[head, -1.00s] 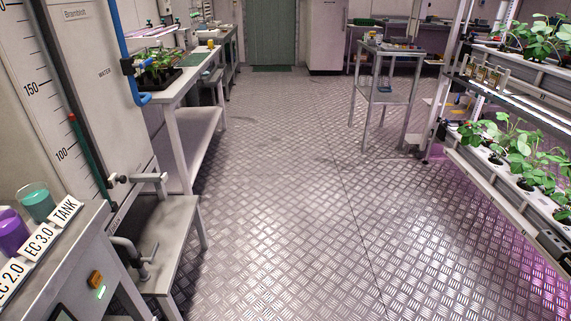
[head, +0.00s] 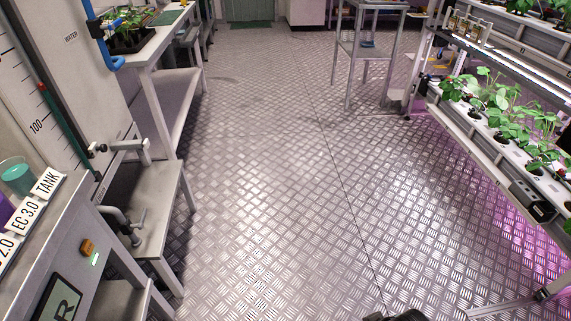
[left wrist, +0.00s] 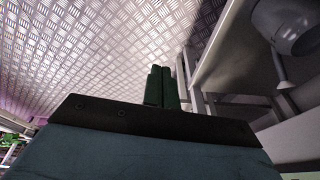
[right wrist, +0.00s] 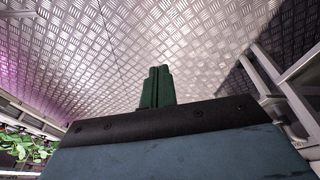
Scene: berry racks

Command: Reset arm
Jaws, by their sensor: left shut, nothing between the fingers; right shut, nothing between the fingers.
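My left gripper (left wrist: 162,87) shows in the left wrist view with its green fingers closed together and nothing between them. Bare patterned metal floor lies beyond it, with a grey bench close on the right of that view. My right gripper (right wrist: 158,87) shows in the right wrist view, also with its green fingers together and empty, over open floor. Neither gripper shows in the head view. A dark piece at the bottom edge of the head view is probably part of me.
A planted rack (head: 500,150) runs along the right. A grey bench (head: 155,220) and a water tank (head: 75,60) stand at the left, near a stand with labelled beakers (head: 18,177). A small cart (head: 366,50) stands farther back. The floor (head: 290,180) between is clear.

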